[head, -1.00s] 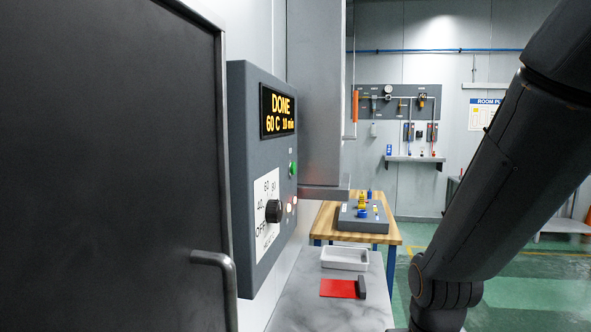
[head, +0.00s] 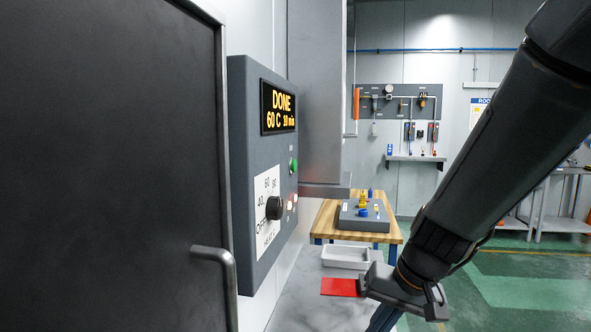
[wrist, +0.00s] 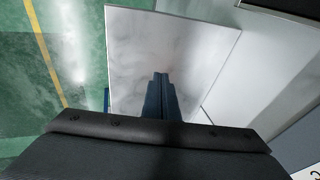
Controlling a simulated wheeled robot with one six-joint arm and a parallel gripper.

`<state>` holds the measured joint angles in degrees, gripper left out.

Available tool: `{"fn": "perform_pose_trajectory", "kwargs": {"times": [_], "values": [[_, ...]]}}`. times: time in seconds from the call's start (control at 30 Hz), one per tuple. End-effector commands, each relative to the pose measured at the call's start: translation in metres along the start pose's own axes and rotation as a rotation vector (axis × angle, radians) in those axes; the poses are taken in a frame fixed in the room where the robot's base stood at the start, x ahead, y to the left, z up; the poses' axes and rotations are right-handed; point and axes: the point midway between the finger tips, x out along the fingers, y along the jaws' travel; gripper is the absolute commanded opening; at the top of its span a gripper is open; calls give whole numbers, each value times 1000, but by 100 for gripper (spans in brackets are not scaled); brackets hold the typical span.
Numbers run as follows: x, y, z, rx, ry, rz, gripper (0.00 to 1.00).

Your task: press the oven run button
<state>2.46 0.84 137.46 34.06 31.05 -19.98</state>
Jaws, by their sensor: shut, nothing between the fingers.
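The oven control panel (head: 250,90) is on the left in the head view. Its display (head: 278,108) reads DONE, 60 C, 10 min. A green button (head: 293,165) sits below the display, with a black dial knob (head: 273,208) and small lit lamps lower down. The button's label is too small to read. My gripper (head: 380,322) is low and right of the panel, pointing down over the marble counter, well apart from the button. In the wrist view my gripper (wrist: 160,77) has its fingers together and empty above the counter.
The dark oven door (head: 110,160) with its handle (head: 215,258) fills the left. A white tray (head: 345,257) and a red mat (head: 338,287) lie on the marble counter (head: 305,300). A wooden table (head: 390,237) stands behind. Green floor is open at right.

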Motion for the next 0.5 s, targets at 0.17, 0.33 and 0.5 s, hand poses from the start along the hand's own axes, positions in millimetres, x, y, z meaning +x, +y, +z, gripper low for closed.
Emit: {"fn": "perform_pose_trajectory", "kwargs": {"times": [0.17, 0.33, 0.5], "values": [[-24, -42, -56, 62, 109, -166, 0], [-59, -80, -111, 103, 234, -327, 0], [-104, -111, -164, 129, 373, -476, 0]]}}
